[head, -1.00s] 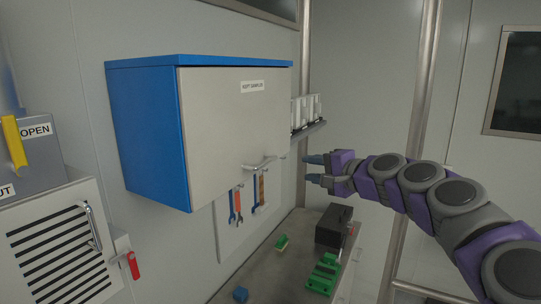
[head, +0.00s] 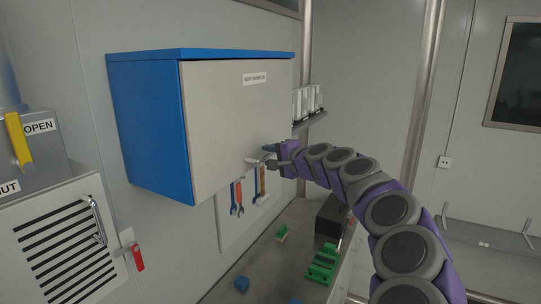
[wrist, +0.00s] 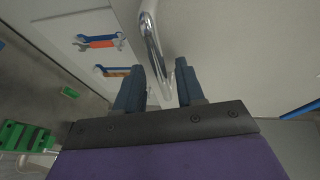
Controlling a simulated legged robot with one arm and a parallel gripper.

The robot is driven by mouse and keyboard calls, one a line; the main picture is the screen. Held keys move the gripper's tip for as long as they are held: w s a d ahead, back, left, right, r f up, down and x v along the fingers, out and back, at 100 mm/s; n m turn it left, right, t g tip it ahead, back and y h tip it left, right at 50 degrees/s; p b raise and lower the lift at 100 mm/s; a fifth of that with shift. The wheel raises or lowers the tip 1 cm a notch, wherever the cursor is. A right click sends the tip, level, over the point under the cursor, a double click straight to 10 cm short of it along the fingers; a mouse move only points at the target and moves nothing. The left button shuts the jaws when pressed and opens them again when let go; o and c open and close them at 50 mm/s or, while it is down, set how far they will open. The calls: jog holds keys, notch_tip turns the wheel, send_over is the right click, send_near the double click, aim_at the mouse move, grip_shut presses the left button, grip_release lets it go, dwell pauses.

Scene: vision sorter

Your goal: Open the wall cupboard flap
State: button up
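The wall cupboard (head: 150,125) is a blue box with a pale grey front flap (head: 225,125), which looks shut. A metal bar handle (head: 258,161) sits near the flap's lower edge. My gripper (head: 269,155) is at the handle, its fingers pointing at the flap. In the wrist view the curved chrome handle (wrist: 153,45) reaches down between the two dark blue fingers of my gripper (wrist: 158,85). The fingers are apart, with a gap around the handle's end. I cannot tell whether either finger touches it.
Below the cupboard, tools (head: 237,197) hang on a wall panel. The bench (head: 262,268) holds green parts (head: 321,264), blue blocks (head: 242,284) and a black box (head: 331,214). A shelf with white containers (head: 306,102) is right of the cupboard. A louvred cabinet (head: 60,245) stands at left.

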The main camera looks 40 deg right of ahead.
jog(key=shift+w+a, duration=0.4)
jog(key=shift+a, duration=0.05)
jog(key=shift+d+f, duration=0.1)
jog(key=shift+d, duration=0.35)
jog(key=c, duration=0.4)
jog(key=shift+a, duration=0.1)
grip_shut()
jog(key=shift+f, duration=0.1)
